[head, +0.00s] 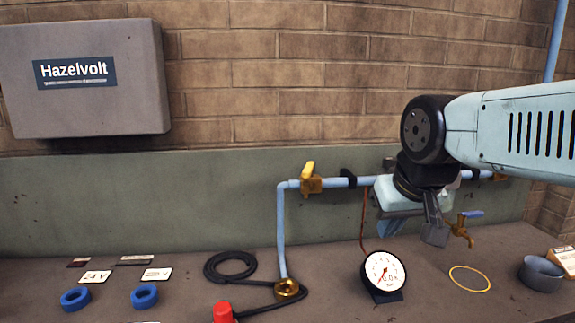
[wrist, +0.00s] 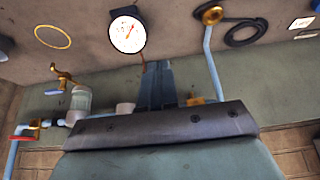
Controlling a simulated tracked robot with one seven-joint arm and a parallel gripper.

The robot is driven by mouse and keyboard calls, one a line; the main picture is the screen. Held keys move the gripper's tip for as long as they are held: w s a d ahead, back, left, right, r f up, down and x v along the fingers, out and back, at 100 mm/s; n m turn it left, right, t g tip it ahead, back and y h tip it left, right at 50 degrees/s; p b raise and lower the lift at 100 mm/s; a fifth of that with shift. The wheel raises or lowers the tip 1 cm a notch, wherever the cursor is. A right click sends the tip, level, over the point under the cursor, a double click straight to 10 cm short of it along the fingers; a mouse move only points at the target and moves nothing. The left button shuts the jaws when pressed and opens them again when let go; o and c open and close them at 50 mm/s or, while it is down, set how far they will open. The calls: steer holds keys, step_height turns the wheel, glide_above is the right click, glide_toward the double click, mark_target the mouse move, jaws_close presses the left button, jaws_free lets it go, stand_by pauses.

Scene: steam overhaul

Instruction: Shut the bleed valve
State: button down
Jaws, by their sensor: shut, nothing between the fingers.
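A small brass tap (head: 459,231) with a blue lever sits low at the right, below the pipe; it also shows at the left of the wrist view (wrist: 63,78). A brass valve (head: 311,184) with an upright yellow lever sits on the blue pipe. No readable label marks either as the bleed valve. My gripper (head: 435,234) is shut and empty, pointing down just left of the small tap and apart from it. Its closed fingers show in the wrist view (wrist: 158,72). My arm hides part of the pipe. A red-handled valve (wrist: 20,136) shows in the wrist view.
A gauge (head: 385,273) stands on the bench below my gripper. A yellow ring (head: 469,279), a grey ring (head: 541,273), blue rings (head: 76,299), a black hose coil (head: 230,266) and a red-capped item (head: 223,312) lie around. A grey Hazelvolt box (head: 85,100) hangs on the wall.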

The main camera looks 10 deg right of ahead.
steer(key=w+a+r+g+h, duration=0.1)
steer(key=w+a+r+g, duration=0.1)
steer(key=w+r, duration=0.35)
steer(key=m+g+h, duration=0.1)
steer(key=m+h, duration=0.4)
steer(key=h, duration=0.1)
glide_toward(308, 174)
steer(key=w+a+r, duration=0.2)
steer(key=w+a, duration=0.3)
steer(key=a, duration=0.2)
steer(key=d+f, duration=0.8)
steer(key=d, duration=0.1)
steer(key=shift+w+f, duration=0.15)
steer(key=shift+f, duration=0.05)
steer(key=shift+d, duration=0.1)
